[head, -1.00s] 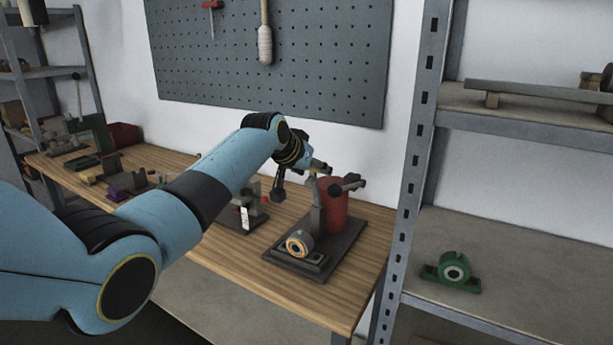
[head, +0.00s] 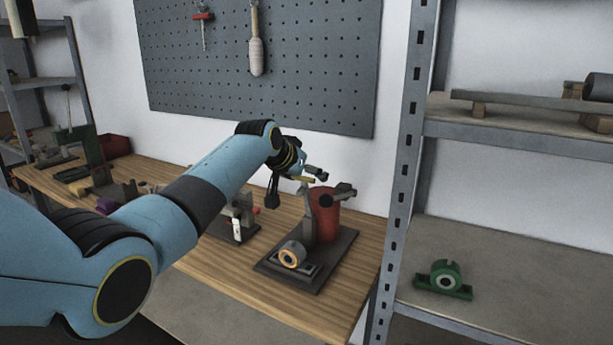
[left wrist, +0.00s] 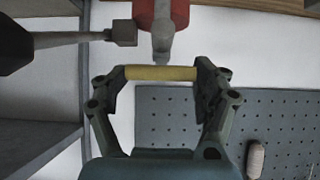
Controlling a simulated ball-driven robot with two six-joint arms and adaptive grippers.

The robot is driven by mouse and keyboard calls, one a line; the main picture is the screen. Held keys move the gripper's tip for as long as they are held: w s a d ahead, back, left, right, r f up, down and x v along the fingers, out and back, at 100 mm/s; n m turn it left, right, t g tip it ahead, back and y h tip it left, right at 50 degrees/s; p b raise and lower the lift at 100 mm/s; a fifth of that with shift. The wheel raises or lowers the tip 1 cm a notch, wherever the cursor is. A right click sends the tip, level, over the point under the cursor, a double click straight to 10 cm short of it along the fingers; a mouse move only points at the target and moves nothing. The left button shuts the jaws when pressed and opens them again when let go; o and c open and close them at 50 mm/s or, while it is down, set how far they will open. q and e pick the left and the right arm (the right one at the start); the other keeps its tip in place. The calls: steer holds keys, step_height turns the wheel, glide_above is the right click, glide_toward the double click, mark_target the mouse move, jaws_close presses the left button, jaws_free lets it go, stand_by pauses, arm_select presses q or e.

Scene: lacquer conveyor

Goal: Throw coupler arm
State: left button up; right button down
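The coupler arm appears as a grey upright lever (head: 308,212) beside a red cylinder (head: 326,218) on a dark base plate (head: 285,277). A short yellow crossbar (head: 305,179) sits at the lever's upper end. My left gripper (head: 296,184) is at this upper end, its fingers spread wide. In the left wrist view, the yellow crossbar (left wrist: 160,73) spans the gap between the fingertips, and the grey lever (left wrist: 162,42) is just beyond it. My right gripper is not in view.
A dark arm with a block end (head: 343,190) juts beside the red cylinder. A round grey bearing with an orange ring (head: 290,256) sits at the plate's front. More fixtures (head: 237,222) stand left on the wooden bench (head: 220,262). A metal shelf post (head: 401,190) rises at right.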

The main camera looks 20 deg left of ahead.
arm_select(q)
steer(key=shift+o, duration=0.5)
steer(key=shift+w+f, duration=0.1)
steer(key=shift+f, duration=0.15)
steer(key=v, duration=1.2)
steer(key=shift+w, duration=0.1)
